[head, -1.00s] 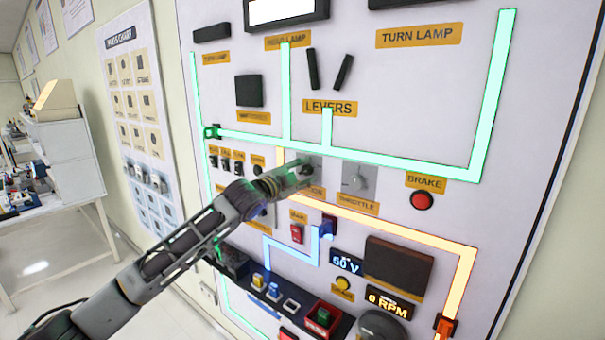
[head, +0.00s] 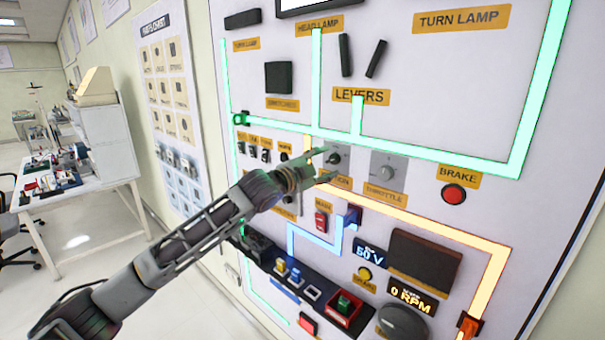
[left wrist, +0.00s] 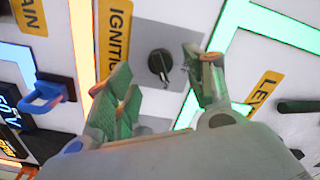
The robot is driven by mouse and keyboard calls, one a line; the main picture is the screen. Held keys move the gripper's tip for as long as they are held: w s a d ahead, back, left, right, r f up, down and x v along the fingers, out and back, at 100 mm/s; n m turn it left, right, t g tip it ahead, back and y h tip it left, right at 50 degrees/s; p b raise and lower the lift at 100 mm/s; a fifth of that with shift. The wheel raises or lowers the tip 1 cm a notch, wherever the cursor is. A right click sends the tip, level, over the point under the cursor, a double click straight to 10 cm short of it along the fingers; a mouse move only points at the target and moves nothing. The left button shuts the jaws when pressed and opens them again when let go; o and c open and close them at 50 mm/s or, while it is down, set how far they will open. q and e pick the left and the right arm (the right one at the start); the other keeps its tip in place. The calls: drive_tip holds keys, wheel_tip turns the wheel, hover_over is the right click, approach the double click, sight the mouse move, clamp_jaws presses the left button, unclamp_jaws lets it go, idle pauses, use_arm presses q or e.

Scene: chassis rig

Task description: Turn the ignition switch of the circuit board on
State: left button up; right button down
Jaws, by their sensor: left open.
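The ignition switch (head: 335,158) is a small dark knob on a grey plate, on the upright circuit board (head: 440,75). Its yellow label (head: 338,182) is partly covered by my gripper. My left gripper (head: 322,165) is open and empty, with its fingers just to the left of the knob in the head view. In the left wrist view, the ignition switch (left wrist: 160,65) shows between and beyond the two spread fingertips (left wrist: 163,72), apparently untouched. Its dark key-like grip points down and slightly right there. The right gripper is not in view.
The red main switch (head: 320,222) is below. A dark shelf with coloured switches (head: 312,292) juts out lower down.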

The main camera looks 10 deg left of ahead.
use_arm(q)
drive_tip(key=v, duration=0.8)
drive_tip(key=shift+s+a, duration=0.2)
idle(0.6)
